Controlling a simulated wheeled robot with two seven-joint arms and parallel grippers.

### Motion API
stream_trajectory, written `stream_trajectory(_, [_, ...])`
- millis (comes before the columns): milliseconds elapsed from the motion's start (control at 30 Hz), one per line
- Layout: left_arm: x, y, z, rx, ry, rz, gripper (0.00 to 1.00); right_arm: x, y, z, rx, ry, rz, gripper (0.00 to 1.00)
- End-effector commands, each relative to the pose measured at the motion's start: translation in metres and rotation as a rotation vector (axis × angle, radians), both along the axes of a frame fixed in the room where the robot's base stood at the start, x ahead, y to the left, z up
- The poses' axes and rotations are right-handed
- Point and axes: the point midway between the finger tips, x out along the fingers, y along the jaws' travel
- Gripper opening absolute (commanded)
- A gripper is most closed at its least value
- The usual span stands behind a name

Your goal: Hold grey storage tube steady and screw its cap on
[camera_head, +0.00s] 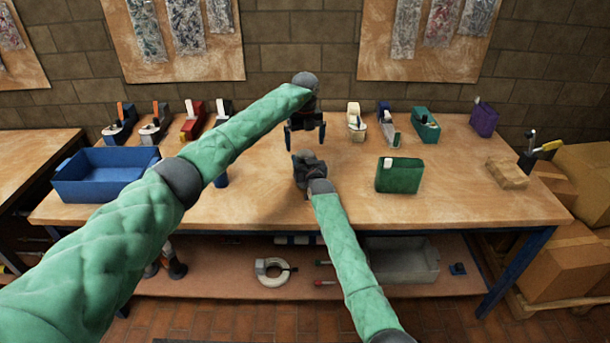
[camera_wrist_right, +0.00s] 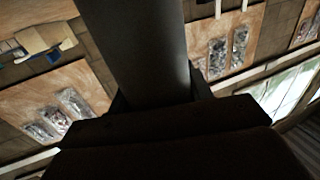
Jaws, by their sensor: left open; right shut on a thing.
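The grey storage tube (camera_wrist_right: 143,45) fills the upper middle of the right wrist view, between the fingers of my right gripper (camera_wrist_right: 155,98). In the head view my right gripper (camera_head: 302,158) is over the middle of the workbench, small and dark; I cannot make out the tube there. My left gripper (camera_head: 305,138) is open, its two fingers pointing down with a gap between them. It appears just beyond the right gripper. I cannot pick out the cap in either view.
The workbench (camera_head: 450,200) holds a blue bin (camera_head: 105,190) at left, a green box (camera_head: 399,175) right of my right gripper, and several coloured holders along the back. A brown package (camera_head: 507,172) lies at right. The front right of the bench is clear.

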Motion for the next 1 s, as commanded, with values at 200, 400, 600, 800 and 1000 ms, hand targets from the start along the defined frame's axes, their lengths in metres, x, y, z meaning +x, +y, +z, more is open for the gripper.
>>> stream_trajectory(200, [0.001, 0.000, 0.034, -0.001, -0.004, -0.001, 1.00, 0.000, 0.000, 0.000, 0.000, 0.001, 0.000, 0.00])
stream_trajectory(400, [0.001, 0.001, 0.073, 0.000, -0.002, 0.001, 1.00, 0.000, 0.000, 0.000, 0.000, 0.001, 0.000, 0.00])
stream_trajectory(600, [0.001, 0.000, 0.101, -0.001, -0.001, 0.000, 1.00, 0.000, 0.000, -0.001, 0.000, 0.001, 0.000, 0.00])
stream_trajectory(800, [0.001, 0.000, 0.113, 0.001, 0.000, 0.000, 1.00, 0.000, 0.000, -0.001, 0.000, 0.001, 0.000, 0.00])
stream_trajectory(1000, [0.001, 0.000, 0.115, 0.000, 0.000, 0.000, 1.00, 0.000, 0.000, 0.000, 0.000, 0.001, 0.000, 0.00])
